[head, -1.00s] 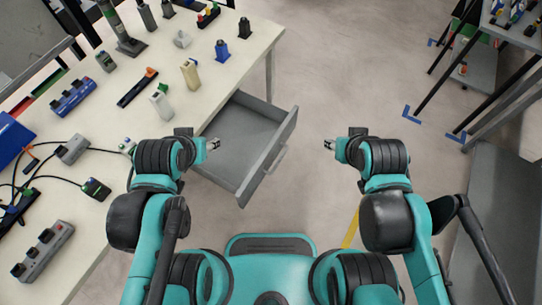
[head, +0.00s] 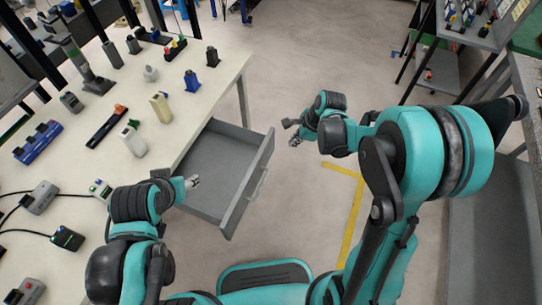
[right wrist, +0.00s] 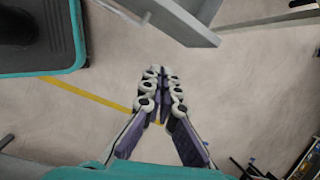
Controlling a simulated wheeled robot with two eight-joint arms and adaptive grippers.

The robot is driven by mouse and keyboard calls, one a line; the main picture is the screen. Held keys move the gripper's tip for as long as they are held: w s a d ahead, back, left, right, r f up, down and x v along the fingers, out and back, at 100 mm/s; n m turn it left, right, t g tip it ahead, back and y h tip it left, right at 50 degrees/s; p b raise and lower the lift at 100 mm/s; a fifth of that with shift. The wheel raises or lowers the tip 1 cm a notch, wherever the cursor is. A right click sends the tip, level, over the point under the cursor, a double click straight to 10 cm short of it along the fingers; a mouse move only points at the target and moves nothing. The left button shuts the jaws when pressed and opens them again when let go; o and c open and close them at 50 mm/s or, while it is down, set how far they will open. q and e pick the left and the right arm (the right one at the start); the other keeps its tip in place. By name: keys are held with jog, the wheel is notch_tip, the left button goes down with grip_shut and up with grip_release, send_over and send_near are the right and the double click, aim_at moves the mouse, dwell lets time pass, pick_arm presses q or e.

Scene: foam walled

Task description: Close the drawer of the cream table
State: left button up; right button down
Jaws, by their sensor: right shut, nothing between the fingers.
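The cream table (head: 215,72) fills the left of the head view. Its grey drawer (head: 232,128) is pulled out from the right side and looks empty inside. The drawer's handle (head: 258,184) is on its front panel, facing right. My right gripper (head: 294,141) is right of the drawer front, apart from it. In the right wrist view its fingers (right wrist: 160,74) are shut with nothing between them, and part of the drawer (right wrist: 178,16) shows at the top. My left gripper (head: 194,182) is by the table edge at the drawer's near left; its fingers are too small to judge.
Tools and devices stand on the table, including a blue power strip (head: 37,142) and a beige bottle (head: 160,107). Yellow tape (head: 353,215) marks the floor. A grey shelf rack (head: 440,65) stands at right. The floor beyond the drawer is clear.

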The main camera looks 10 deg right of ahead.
notch_tip(320, 180, down, 6)
jog(key=w+f+m, duration=0.1)
jog(key=w+m, duration=0.1)
jog(key=m, duration=0.2)
jog(key=b, duration=0.6)
send_over(266, 159)
jog(key=s+d, duration=0.1)
jog(key=d, duration=0.1)
notch_tip(266, 159, down, 8)
jog(key=shift+s+f+g+y, duration=0.2)
jog(key=shift+f+g+y, duration=0.05)
jog(key=shift+g+y, duration=0.15)
jog(key=shift+w+a, duration=0.1)
